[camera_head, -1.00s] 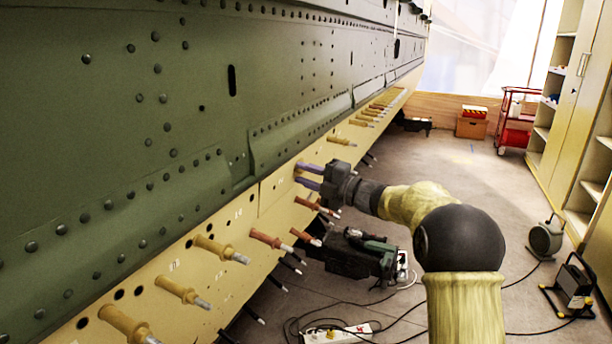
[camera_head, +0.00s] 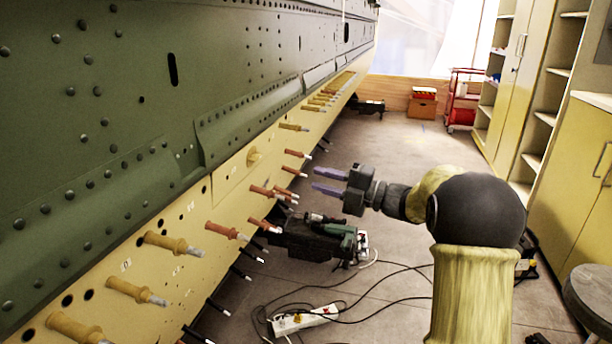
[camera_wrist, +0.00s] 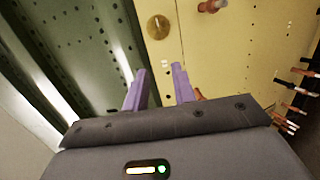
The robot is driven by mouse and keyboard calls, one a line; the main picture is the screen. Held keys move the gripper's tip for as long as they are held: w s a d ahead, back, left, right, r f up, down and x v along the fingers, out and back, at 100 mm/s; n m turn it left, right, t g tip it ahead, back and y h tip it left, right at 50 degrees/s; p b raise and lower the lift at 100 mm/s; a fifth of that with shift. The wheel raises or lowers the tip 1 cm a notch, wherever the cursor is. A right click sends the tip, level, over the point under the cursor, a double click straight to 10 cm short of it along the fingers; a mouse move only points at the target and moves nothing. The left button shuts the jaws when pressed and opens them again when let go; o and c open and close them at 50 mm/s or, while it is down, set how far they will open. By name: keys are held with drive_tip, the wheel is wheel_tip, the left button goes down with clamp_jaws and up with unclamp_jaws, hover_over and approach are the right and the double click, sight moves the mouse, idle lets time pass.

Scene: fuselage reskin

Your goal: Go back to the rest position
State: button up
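My gripper (camera_head: 329,181) has two purple fingers held apart, with nothing between them. In the head view it hangs in free air to the right of the fuselage's yellow strip (camera_head: 228,178), clear of the pins. The fingers also show in the wrist view (camera_wrist: 158,88), pointing toward the panel. A round yellow fitting (camera_head: 254,157) sits on the strip to the left of the gripper; it also shows in the wrist view (camera_wrist: 158,27), ahead of the fingers.
Orange and yellow pins (camera_head: 172,243) stick out along the strip. Shelves (camera_head: 547,100) and a stool (camera_head: 592,292) stand at the right. The floor between is mostly open.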

drive_tip(key=shift+s+d, duration=0.1)
drive_tip(key=shift+d, duration=0.1)
